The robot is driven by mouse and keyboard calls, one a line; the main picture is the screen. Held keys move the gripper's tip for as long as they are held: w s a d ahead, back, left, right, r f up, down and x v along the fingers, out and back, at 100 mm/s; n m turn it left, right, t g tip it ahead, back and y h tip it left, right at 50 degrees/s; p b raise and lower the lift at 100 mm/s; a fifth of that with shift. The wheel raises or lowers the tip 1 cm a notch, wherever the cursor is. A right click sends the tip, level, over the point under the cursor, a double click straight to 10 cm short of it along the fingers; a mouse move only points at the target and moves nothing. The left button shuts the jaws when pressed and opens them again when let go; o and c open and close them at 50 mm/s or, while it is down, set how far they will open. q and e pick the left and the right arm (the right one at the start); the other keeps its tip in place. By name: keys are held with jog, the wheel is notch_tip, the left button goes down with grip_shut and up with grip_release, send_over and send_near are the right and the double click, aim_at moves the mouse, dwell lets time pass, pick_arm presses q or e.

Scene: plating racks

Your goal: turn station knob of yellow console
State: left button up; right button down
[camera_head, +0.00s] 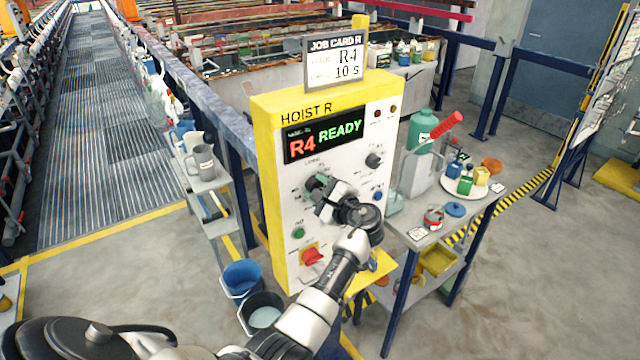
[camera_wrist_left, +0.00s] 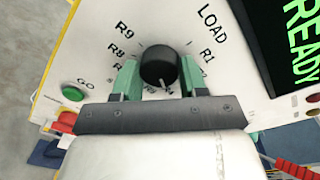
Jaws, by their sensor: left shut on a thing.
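The yellow console (camera_head: 265,180) has a white panel, the title HOIST R and a black display (camera_head: 325,134) reading R4 READY. The station knob (camera_wrist_left: 159,66) is black and round, ringed by labels including LOAD, R1, R8 and R9. Its white pointer mark faces down toward my gripper in the left wrist view; the labels there are partly covered. My left gripper (camera_head: 319,187) reaches the upper left of the panel. It is shut on the knob, with one green finger on each side in the left wrist view (camera_wrist_left: 159,80). My right gripper is not in view.
Another knob (camera_head: 374,160), a green GO button (camera_wrist_left: 73,92) and a red switch (camera_head: 312,257) are on the panel. A cluttered cart (camera_head: 425,240) stands right; buckets (camera_head: 242,277) stand below left.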

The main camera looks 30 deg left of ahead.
pick_arm(q)
jog(key=shift+m, duration=0.4)
jog(key=o, duration=0.9)
jog(key=shift+a, duration=0.1)
jog(key=b+v, duration=0.4)
jog(key=v, duration=0.7)
jog(key=shift+w+f, duration=0.1)
